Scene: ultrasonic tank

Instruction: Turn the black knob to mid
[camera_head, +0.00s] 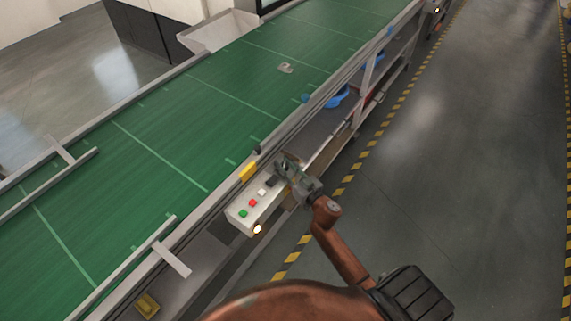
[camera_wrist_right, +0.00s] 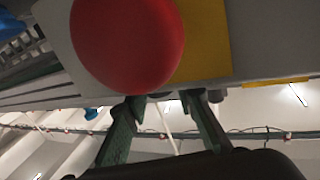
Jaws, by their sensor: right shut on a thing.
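A pale control box (camera_head: 243,217) sits on the near side of the conveyor. It carries a green button (camera_head: 243,213), a red button (camera_head: 253,203) and a white button (camera_head: 262,192) in a row. My right gripper (camera_head: 283,170) is at the far end of this row, shut on the black knob, which its fingers largely hide. In the right wrist view, the two fingers (camera_wrist_right: 163,101) reach up to the edge of the panel, and the knob's pointing direction cannot be made out. My left gripper is not in view.
A large red round button (camera_wrist_right: 127,42) with yellow behind it is close to the wrist camera. The green conveyor belt (camera_head: 160,140) runs beside the box, with a small grey part (camera_head: 286,68) on it. Open floor (camera_head: 440,150) lies to the right.

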